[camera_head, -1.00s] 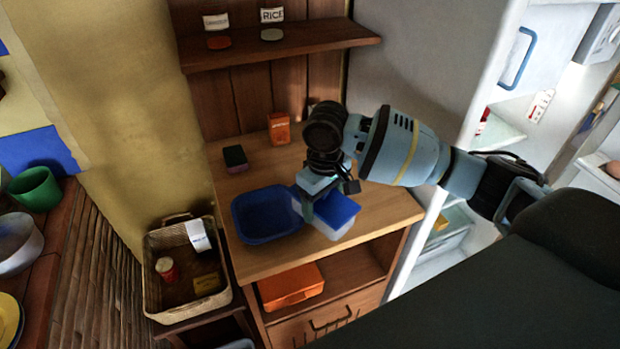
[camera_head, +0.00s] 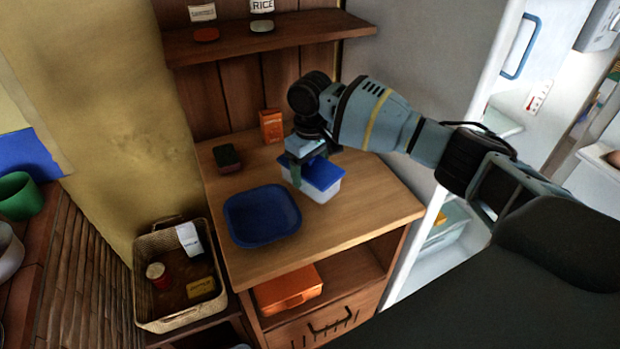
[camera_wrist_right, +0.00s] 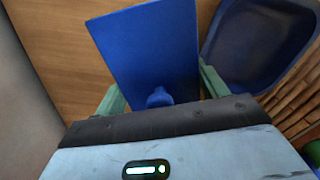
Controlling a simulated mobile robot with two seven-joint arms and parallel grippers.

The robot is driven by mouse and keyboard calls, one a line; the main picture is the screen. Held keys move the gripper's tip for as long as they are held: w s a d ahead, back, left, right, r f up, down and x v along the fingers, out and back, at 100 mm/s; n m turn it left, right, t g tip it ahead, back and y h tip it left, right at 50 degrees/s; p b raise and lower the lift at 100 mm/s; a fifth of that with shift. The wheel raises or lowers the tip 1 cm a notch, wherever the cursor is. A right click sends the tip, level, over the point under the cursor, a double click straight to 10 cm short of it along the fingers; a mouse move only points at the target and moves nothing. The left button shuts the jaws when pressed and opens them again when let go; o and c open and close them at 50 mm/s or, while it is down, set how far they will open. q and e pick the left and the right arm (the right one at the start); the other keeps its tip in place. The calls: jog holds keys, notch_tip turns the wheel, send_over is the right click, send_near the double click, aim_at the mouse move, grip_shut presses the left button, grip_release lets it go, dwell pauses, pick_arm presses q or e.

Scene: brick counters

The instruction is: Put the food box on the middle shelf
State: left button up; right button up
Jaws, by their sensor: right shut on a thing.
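The food box (camera_head: 318,187) is a white tub with a blue lid. In the head view it is over the wooden counter of the cabinet, right of the blue tray. I cannot tell if its base touches the wood. My right gripper (camera_head: 308,164) is shut on it from above. In the right wrist view the blue lid (camera_wrist_right: 150,50) lies between the green fingers (camera_wrist_right: 162,92). The wooden counter (camera_head: 365,205) lies between an upper shelf (camera_head: 290,33) and a lower shelf (camera_head: 350,268). My left gripper is not in view.
The blue tray (camera_head: 229,215) is left of the box. A dark green-topped block (camera_head: 227,158) and an orange carton (camera_head: 271,126) stand behind. An orange box (camera_head: 288,289) is on the lower shelf. A wicker basket (camera_head: 180,322) stands at left. The counter's right side is clear.

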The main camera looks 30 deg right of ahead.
jog(key=shift+s+f, duration=0.1)
jog(key=shift+f, duration=1.55)
jog(key=shift+f, duration=0.15)
jog(key=o, duration=0.7)
